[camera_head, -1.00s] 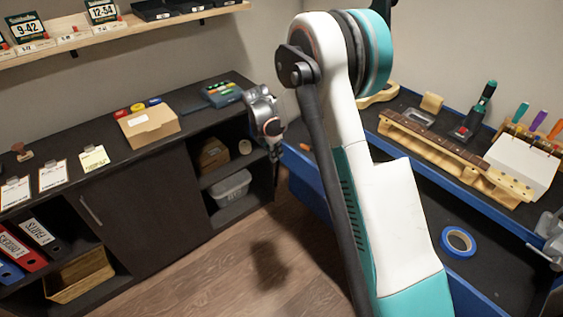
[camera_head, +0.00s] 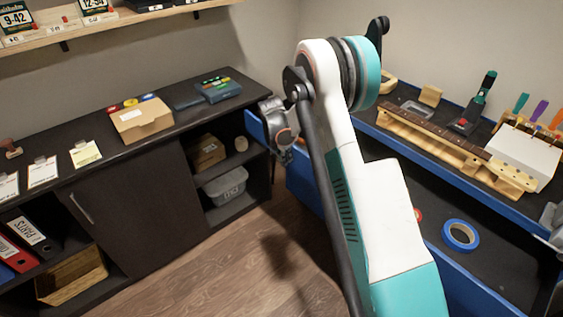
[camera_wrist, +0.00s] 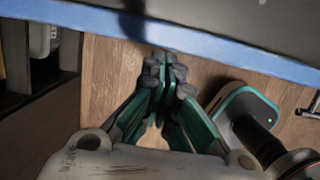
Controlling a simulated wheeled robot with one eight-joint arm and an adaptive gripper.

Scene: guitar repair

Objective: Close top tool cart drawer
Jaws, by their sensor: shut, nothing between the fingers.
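The tool cart (camera_head: 537,233) stands at the right in the head view, with a blue-edged top. Its top drawer (camera_head: 490,297) is open, with a blue front and a dark inside. A roll of blue tape (camera_head: 461,235) lies in it. My gripper (camera_head: 286,158) is at the drawer's left end, partly hidden behind my arm. In the wrist view the fingers of my gripper (camera_wrist: 168,68) are together and empty, beside the blue drawer edge (camera_wrist: 205,45). I cannot tell whether the fingertips touch it.
A guitar neck (camera_head: 440,143) rests on a wooden stand on the cart top, near a white tool block (camera_head: 525,158).

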